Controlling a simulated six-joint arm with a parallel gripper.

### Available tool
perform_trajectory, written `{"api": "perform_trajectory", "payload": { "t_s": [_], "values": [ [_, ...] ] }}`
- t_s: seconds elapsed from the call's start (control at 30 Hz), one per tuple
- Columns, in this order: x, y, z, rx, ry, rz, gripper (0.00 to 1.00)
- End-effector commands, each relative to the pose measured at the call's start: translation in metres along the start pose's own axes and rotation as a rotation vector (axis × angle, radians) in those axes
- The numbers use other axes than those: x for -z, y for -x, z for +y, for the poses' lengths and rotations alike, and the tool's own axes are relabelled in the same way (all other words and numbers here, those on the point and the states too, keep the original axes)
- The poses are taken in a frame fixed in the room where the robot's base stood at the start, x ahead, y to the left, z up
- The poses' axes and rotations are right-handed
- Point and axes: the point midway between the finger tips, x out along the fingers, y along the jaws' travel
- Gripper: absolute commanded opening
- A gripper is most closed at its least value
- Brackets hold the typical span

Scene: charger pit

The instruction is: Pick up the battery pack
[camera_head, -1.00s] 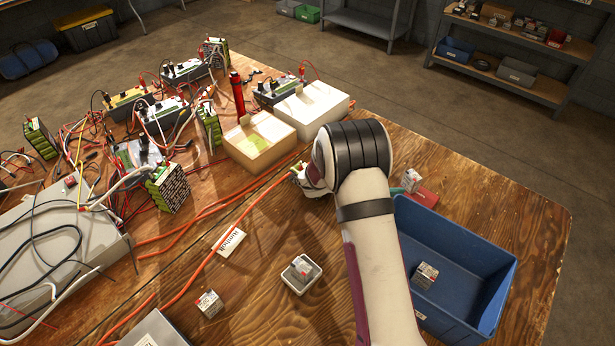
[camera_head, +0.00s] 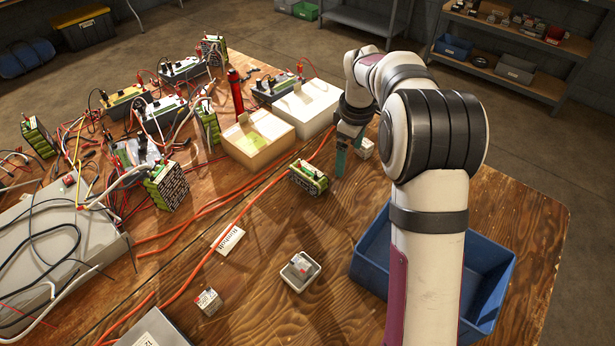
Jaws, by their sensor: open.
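A green battery pack (camera_head: 308,176) lies on the wooden table near the middle, just in front of the orange cable. My gripper (camera_head: 344,158) is open, to the right of this pack and apart from it, with a teal finger pointing down; the other finger is hard to make out. Other green packs stand on the left: one with a dark cell face (camera_head: 168,186), one among the cables (camera_head: 207,124), one at the far left (camera_head: 38,137) and one at the back (camera_head: 214,50).
A blue bin (camera_head: 488,285) is partly hidden behind my arm. A small box (camera_head: 364,148) stands beside my gripper. A small white tray (camera_head: 296,271) and another small box (camera_head: 208,302) are in front. Cables crowd the left; the table's front middle is fairly clear.

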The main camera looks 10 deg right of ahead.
Motion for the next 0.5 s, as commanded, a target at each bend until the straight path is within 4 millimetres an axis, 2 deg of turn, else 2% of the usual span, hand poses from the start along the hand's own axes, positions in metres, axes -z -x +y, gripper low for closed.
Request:
{"api": "perform_trajectory", "payload": {
  "t_s": [0.03,0.13,0.2,0.33,0.5],
  "values": [
    [0.021,0.011,0.005,0.025,-0.091,0.12,0.97],
    [0.058,0.036,0.015,0.074,-0.235,0.333,0.97],
    [0.054,-0.005,0.006,0.083,-0.226,0.312,0.97],
    [0.059,-0.037,0.004,0.08,-0.223,0.313,0.97],
    [0.075,-0.084,0.002,0.08,-0.222,0.312,0.97]
  ]
}}
